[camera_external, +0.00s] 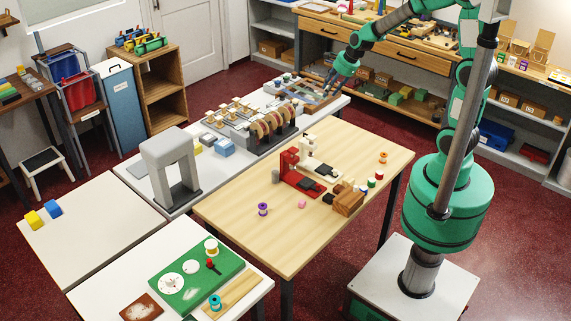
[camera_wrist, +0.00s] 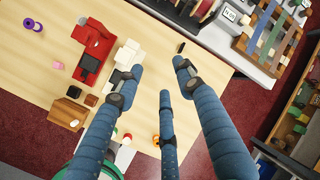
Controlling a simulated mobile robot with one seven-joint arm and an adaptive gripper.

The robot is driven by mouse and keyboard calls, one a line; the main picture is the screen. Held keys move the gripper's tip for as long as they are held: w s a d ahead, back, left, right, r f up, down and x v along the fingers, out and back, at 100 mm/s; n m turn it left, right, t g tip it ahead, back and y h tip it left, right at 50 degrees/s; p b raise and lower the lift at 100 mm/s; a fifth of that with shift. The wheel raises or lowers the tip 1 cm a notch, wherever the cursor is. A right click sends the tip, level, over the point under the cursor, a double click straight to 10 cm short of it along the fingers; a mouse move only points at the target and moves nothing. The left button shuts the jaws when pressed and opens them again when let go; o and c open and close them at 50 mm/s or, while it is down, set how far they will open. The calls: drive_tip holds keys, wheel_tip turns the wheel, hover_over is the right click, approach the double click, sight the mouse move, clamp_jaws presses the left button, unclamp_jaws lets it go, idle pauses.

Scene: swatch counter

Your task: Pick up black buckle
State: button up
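A small dark piece (camera_wrist: 181,47) lies on the wooden table (camera_wrist: 215,70) near its edge, in the wrist view. It may be the black buckle, but it is too small to be sure. In the external view my gripper (camera_external: 335,80) is raised at the far end of the white counter.
A red machine (camera_wrist: 95,42) and a cream machine (camera_wrist: 128,56) stand on the wooden table, with a wooden box (camera_wrist: 68,112) and small spools nearby. The white counter (camera_external: 190,203) carries a ribbon rack (camera_external: 270,128) and a grey arch (camera_external: 168,155). The table's near left part is mostly clear.

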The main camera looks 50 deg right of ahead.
drive_tip(key=w+d+f+m, duration=0.2)
drive_tip(key=w+f+m, duration=0.1)
drive_tip(key=f, duration=0.4)
drive_tip(key=w+d+f+m+p, duration=0.1)
drive_tip(key=w+d+f+m, duration=0.1)
drive_tip(key=w+f+m, duration=0.2)
drive_tip(key=w+d+f+m+h, duration=0.1)
drive_tip(key=w+d+f+m, duration=0.1)
drive_tip(key=f+m, duration=0.5)
drive_tip(key=x, duration=0.3)
drive_tip(key=shift+d+f+g, duration=0.1)
drive_tip(key=shift+f+g, duration=0.15)
drive_tip(key=shift+g, duration=0.05)
drive_tip(key=b+x, duration=0.3)
drive_tip(key=x, duration=0.5)
drive_tip(key=shift+w+f, duration=0.15)
drive_tip(key=shift+b, duration=0.3)
drive_tip(key=shift+w+b+x, duration=0.1)
drive_tip(key=shift+b+x, duration=0.55)
drive_tip(key=shift+x, duration=0.65)
drive_tip(key=shift+w+b+x, duration=0.15)
drive_tip(key=shift+b+x, duration=0.45)
drive_tip(key=shift+x, duration=0.7)
